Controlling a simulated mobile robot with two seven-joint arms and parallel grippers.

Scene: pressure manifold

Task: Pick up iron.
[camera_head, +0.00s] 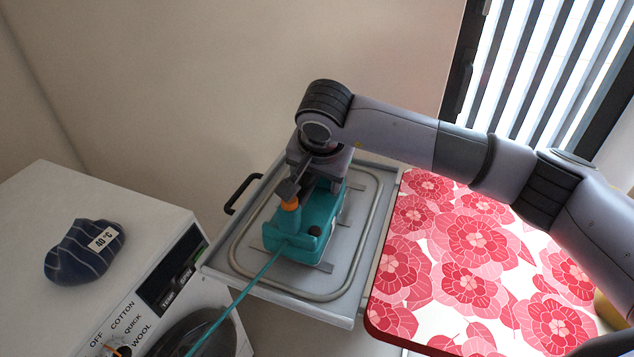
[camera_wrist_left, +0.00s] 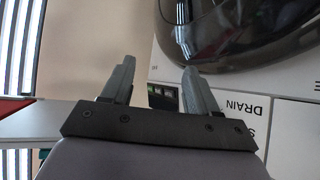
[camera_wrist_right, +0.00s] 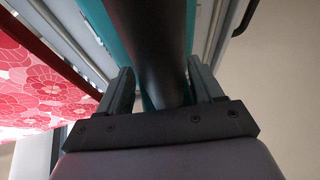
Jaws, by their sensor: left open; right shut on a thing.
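The teal iron (camera_head: 303,226) rests on the grey metal tray in the middle of the head view, its teal cord running down to the lower left. My right gripper (camera_head: 293,192) comes down over it from above and is shut on its handle. In the right wrist view the dark handle (camera_wrist_right: 163,45) sits between the fingers of my right gripper (camera_wrist_right: 160,95), with teal parts of the iron behind. My left gripper (camera_wrist_left: 155,80) shows only in its own wrist view; it is open and empty, near the front of the washing machine.
The grey tray (camera_head: 224,262) has a raised rail and a black handle at its left. A washing machine (camera_head: 60,190) with a striped dark-blue cloth bundle (camera_head: 84,252) labelled 40 °C stands at left. A pink floral ironing board (camera_head: 470,240) lies right of the tray.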

